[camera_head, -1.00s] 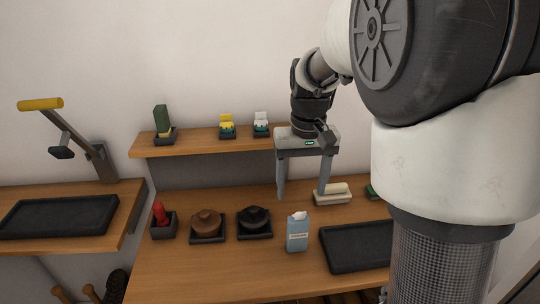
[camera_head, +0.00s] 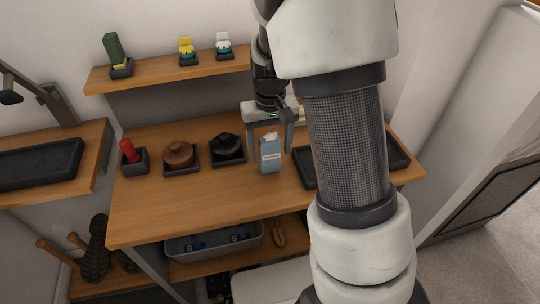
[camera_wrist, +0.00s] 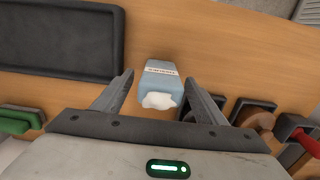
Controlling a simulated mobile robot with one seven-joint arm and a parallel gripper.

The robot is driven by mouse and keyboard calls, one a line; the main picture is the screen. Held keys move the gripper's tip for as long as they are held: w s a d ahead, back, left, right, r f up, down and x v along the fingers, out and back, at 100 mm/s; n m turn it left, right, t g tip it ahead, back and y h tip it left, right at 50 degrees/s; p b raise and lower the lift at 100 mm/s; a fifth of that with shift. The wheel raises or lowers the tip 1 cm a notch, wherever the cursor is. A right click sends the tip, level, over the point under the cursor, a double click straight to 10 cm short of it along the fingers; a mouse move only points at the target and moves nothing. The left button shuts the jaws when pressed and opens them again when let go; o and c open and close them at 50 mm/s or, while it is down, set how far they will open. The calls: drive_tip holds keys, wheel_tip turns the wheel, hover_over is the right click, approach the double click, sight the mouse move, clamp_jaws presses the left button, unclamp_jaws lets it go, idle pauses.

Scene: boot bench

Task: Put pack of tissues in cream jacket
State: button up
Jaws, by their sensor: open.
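The pack of tissues (camera_head: 270,158) is a light blue box with a white tissue at its top, upright on the wooden bench. It also shows in the wrist view (camera_wrist: 164,76), tissue end towards my gripper. My gripper (camera_head: 269,153) is open and empty, pointing down at the pack. In the wrist view its fingers (camera_wrist: 158,76) lie to the left and right of the pack, with gaps on both sides. I cannot tell how far down the pack the fingertips reach. I see no cream jacket in these frames.
Left of the pack stand a black round item (camera_head: 227,147), a brown one (camera_head: 179,153) and a red item in a holder (camera_head: 128,152). A dark tray (camera_wrist: 60,40) lies on the other side. A shelf (camera_head: 150,76) is behind. The bench front (camera_head: 200,205) is clear.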

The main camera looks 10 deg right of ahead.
sight(270, 157)
wheel_tip(270, 157, down, 4)
drive_tip(key=shift+s+r, duration=0.1)
